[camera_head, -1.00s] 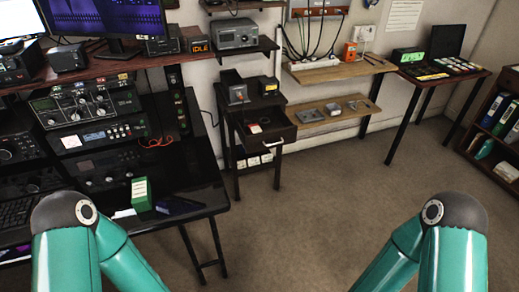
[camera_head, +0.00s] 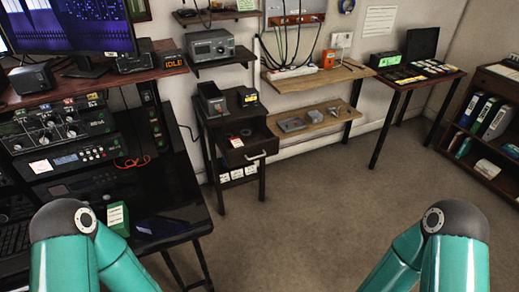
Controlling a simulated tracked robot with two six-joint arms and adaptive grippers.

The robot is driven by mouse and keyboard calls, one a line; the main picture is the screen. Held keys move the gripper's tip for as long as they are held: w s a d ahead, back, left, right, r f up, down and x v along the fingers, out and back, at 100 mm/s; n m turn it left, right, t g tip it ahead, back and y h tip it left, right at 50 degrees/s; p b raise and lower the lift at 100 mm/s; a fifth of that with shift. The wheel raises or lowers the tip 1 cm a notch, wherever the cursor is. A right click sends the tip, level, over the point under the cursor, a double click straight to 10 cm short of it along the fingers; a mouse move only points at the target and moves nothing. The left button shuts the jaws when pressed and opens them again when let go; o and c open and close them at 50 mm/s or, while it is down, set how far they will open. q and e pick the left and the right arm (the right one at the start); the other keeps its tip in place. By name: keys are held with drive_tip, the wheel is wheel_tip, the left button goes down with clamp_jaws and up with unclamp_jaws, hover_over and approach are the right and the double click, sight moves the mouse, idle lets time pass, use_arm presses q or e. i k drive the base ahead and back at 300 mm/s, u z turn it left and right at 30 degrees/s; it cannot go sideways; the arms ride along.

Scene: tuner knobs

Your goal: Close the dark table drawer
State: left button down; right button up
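The dark table drawer (camera_head: 250,152) is in the small dark side table (camera_head: 204,133) near the middle of the view. It stands pulled out toward the front, with a light bar handle on its face. Something small and reddish lies in or at the open drawer (camera_head: 236,142). Only the teal upper parts of my two arms show, at the lower left and lower right. Both grippers are out of view, and neither arm is near the drawer.
A black desk (camera_head: 160,195) with a green box (camera_head: 118,218) stands at the left. Wooden shelves (camera_head: 315,120) hang right of the side table. A dark table (camera_head: 420,78) and a bookcase (camera_head: 492,125) stand farther right. The carpet (camera_head: 310,220) is clear in front of the drawer.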

sight(262, 144)
drive_tip(key=z, duration=0.15)
drive_tip(key=i, duration=0.7)
drive_tip(key=u, duration=1.15)
drive_tip(key=k, duration=0.5)
drive_tip(key=z, duration=0.15)
drive_tip(key=i, duration=0.5)
drive_tip(key=z, duration=0.1)
